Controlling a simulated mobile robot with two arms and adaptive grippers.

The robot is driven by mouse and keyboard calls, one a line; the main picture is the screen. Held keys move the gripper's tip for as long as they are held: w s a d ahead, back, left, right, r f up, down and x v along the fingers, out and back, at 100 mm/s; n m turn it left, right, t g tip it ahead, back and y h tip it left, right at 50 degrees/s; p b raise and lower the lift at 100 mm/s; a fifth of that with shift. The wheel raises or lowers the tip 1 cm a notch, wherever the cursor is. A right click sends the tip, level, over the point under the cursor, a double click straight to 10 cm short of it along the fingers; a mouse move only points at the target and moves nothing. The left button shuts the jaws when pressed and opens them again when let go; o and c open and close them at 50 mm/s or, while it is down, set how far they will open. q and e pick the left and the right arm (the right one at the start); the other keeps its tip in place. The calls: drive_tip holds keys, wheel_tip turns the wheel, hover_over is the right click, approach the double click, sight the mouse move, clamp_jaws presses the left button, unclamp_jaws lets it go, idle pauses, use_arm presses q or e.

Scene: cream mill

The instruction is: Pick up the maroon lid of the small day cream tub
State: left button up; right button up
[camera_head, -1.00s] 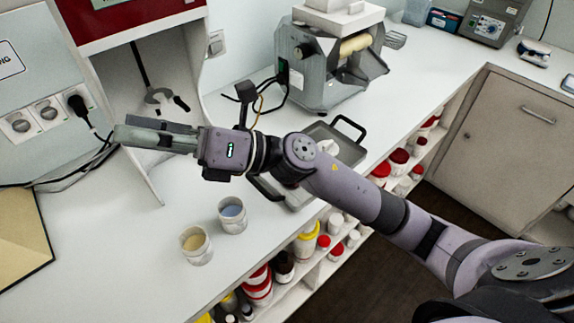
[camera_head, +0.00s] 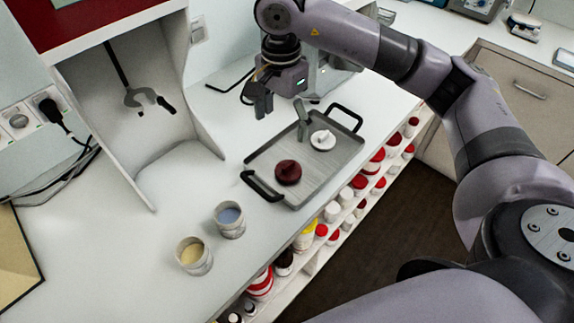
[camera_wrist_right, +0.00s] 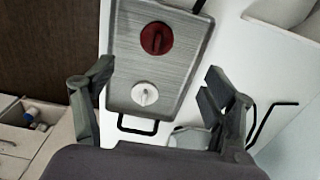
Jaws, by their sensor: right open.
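The maroon lid (camera_head: 288,172) lies on a grey metal tray (camera_head: 263,166), towards its near left end. It is round with a raised grip on top. It also shows in the right wrist view (camera_wrist_right: 157,38), near the top centre. A white lid (camera_head: 323,139) lies on the same tray, farther right, and nearer my gripper in the wrist view (camera_wrist_right: 145,93). My right gripper (camera_head: 282,112) is open and empty above the tray's far left side, apart from both lids. My left gripper is not in view.
Two small open tubs, one with bluish cream (camera_head: 230,219) and one with yellowish cream (camera_head: 194,256), stand on the white counter left of the tray. The tray has upright black handles (camera_head: 262,187). Shelves of jars lie below the counter edge.

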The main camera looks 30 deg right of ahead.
drive_tip(key=p, duration=0.3)
hover_over(285, 167)
drive_tip(key=f, duration=1)
drive_tip(key=shift+a+f, duration=0.1)
drive_tip(key=shift+a, duration=0.1)
wheel_tip(285, 167, down, 5)
drive_tip(key=p, duration=0.2)
drive_tip(key=shift+s+d+p, duration=0.1)
drive_tip(key=shift+d+p, duration=0.05)
drive_tip(key=shift+p, duration=0.15)
drive_tip(key=shift+f, duration=0.2)
drive_tip(key=shift+c, duration=0.2)
drive_tip(key=c, duration=0.8)
